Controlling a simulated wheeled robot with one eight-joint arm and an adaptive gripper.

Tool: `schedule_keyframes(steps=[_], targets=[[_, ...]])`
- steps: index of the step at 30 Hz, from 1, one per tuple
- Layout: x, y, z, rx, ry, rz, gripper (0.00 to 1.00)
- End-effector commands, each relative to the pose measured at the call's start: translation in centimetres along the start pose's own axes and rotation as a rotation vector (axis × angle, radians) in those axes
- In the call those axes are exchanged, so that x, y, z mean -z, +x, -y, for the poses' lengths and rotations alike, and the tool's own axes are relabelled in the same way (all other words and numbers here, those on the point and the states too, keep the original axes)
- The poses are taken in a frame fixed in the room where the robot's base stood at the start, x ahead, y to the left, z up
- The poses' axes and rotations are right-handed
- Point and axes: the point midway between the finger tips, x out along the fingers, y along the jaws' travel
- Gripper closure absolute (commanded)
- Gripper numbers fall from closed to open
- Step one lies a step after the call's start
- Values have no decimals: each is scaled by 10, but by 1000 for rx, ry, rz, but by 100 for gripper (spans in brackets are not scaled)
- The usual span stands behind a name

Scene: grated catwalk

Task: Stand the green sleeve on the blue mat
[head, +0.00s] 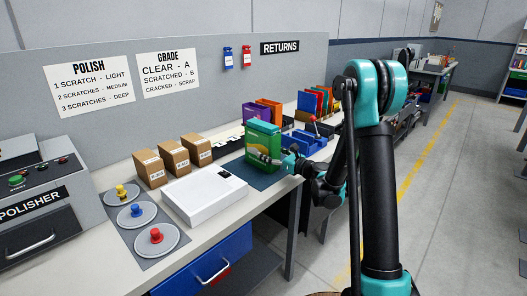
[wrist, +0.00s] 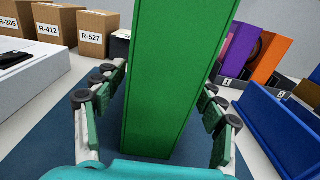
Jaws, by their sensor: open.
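The green sleeve (head: 262,136) stands upright, its base at the blue mat (head: 262,181) on the bench. In the wrist view its narrow green face (wrist: 168,60) fills the middle, with the mat (wrist: 60,148) showing on both sides of its foot. My gripper (head: 270,158) is open around the sleeve, low down, with fingers on either side of it. The sleeve's far side is hidden.
A white box-like device (head: 203,196) and several cardboard boxes (head: 173,160) stand left of the mat. A blue bin (head: 306,141) and coloured sleeves in racks (head: 262,112) stand to the right and behind. Knobbed grey discs (head: 137,215) lie near the polisher (head: 35,200).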

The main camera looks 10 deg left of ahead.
Motion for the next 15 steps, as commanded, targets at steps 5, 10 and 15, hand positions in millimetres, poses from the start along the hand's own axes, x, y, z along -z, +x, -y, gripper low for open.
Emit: schedule_keyframes(steps=[5,10,15], targets=[[0,-39,1,4,0,0,30],[0,-65,1,3,0,0,30],[0,-76,0,1,0,0,30]])
